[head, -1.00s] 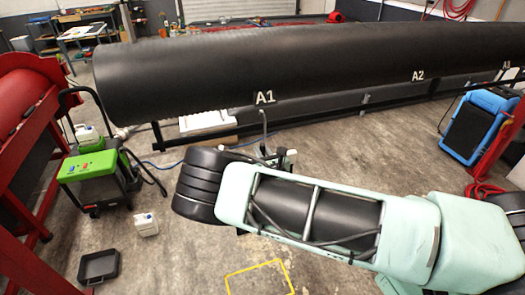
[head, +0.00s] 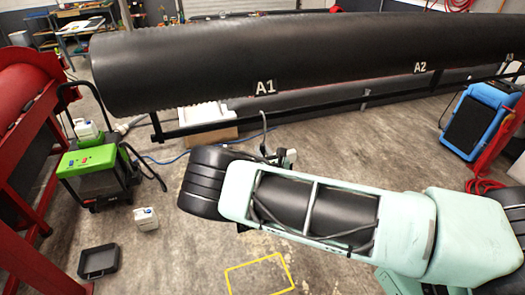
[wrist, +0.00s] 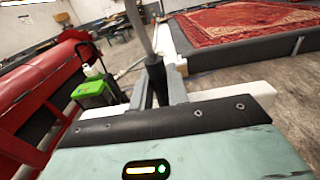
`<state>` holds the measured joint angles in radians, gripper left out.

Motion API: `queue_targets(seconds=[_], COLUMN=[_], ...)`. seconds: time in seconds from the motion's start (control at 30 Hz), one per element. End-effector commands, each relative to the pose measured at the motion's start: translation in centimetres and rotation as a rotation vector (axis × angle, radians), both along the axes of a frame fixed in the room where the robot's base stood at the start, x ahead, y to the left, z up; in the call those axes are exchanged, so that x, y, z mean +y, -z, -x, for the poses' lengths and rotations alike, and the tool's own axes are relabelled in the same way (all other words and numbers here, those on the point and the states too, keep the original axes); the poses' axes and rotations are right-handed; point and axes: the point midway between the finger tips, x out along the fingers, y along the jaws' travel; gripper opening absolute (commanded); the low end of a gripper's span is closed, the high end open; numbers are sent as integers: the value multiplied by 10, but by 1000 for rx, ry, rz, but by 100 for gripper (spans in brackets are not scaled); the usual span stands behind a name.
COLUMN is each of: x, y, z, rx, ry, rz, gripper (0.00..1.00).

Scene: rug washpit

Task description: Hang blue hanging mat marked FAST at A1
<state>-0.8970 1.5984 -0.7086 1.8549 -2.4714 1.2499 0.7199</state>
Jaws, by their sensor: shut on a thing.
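The label A1 (head: 265,87) is in white on the near side of a long black roller (head: 330,60) in the head view. My gripper (head: 272,157) is in front of and below that label, partly hidden behind my arm. It is shut on a thin grey rod (head: 264,125), which stands up and bends at its top in the head view. In the wrist view the rod (wrist: 138,25) has a black lower part between the fingers of my gripper (wrist: 155,88). I see no blue mat marked FAST in either view.
A green-topped machine (head: 90,165) and a red frame (head: 25,190) stand at left. A white jug (head: 145,218) and black tray (head: 98,261) are on the floor. A blue machine (head: 480,120) stands at right. The wrist view shows a red patterned rug (wrist: 240,22).

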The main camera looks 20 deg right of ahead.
Motion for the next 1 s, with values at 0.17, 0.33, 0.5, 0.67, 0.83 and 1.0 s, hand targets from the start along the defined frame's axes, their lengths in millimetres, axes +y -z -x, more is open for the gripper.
queue_targets(seconds=[0.17, 0.33, 0.5, 0.67, 0.83, 1.0], x=[0, 0, 0, 0, 0, 0], y=[-2, -1, 1, 2, 3, 2], z=[-1, 0, 1, 11, 41, 82], rx=[-3, -2, 2, 1, 2, 1], ry=[0, 0, 0, 0, 1, 0], rz=[0, -1, 0, -1, 1, 1], gripper=[25, 42, 42, 42, 42, 42])
